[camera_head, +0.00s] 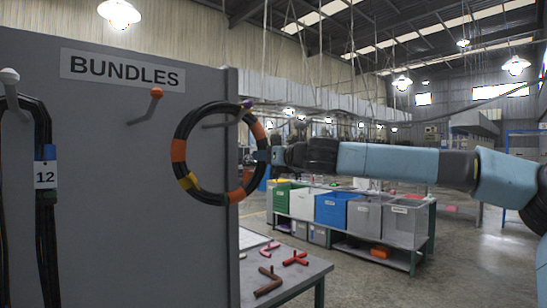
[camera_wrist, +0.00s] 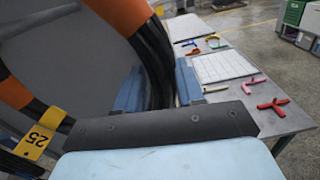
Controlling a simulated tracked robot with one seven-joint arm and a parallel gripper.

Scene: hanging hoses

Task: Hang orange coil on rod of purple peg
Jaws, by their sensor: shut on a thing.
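The orange coil (camera_head: 179,150) is a black hose ring with orange bands and a yellow tag. My gripper (camera_head: 265,156) is shut on its right side and holds it upright in front of the grey board's right edge. In the wrist view the black hose runs between my two blue fingers (camera_wrist: 158,88), and its yellow tag (camera_wrist: 38,141) reads 25. The purple peg (camera_head: 246,103) has a grey rod (camera_head: 222,123) whose base shows inside the ring's outline. Its purple tip lies at the ring's upper right. I cannot tell whether the ring rests on the rod.
The grey board (camera_head: 110,215) is marked BUNDLES. A black bundle tagged 12 (camera_head: 45,174) hangs on a white-tipped peg (camera_head: 9,76). A table (camera_head: 305,275) with coloured fittings stands below right.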

